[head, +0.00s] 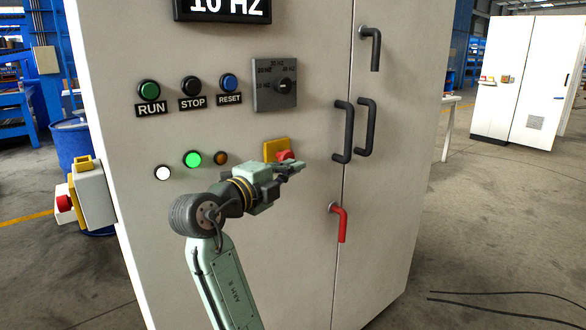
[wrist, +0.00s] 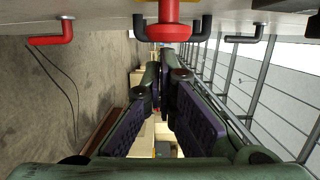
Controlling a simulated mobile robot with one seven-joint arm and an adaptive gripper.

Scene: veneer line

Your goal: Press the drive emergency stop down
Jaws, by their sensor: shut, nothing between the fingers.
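A red mushroom button (head: 285,156) sits on a yellow plate (head: 271,148) on the front of the pale cabinet. My gripper (head: 296,168) is right in front of it and hides its lower part. In the wrist view the red button (wrist: 169,32) sticks out from the cabinet face at the top centre, just above my fingertips (wrist: 160,72). The fingers are shut and empty. I cannot tell whether they touch the button. A second red button (head: 64,203) is on a yellow and grey box (head: 92,192) at the cabinet's left side.
RUN (head: 149,90), STOP (head: 191,86) and RESET (head: 229,82) buttons and a rotary selector (head: 274,84) are above. Indicator lamps (head: 192,159) are to the left. Black door handles (head: 343,132) and a red handle (head: 338,223) stick out at the right.

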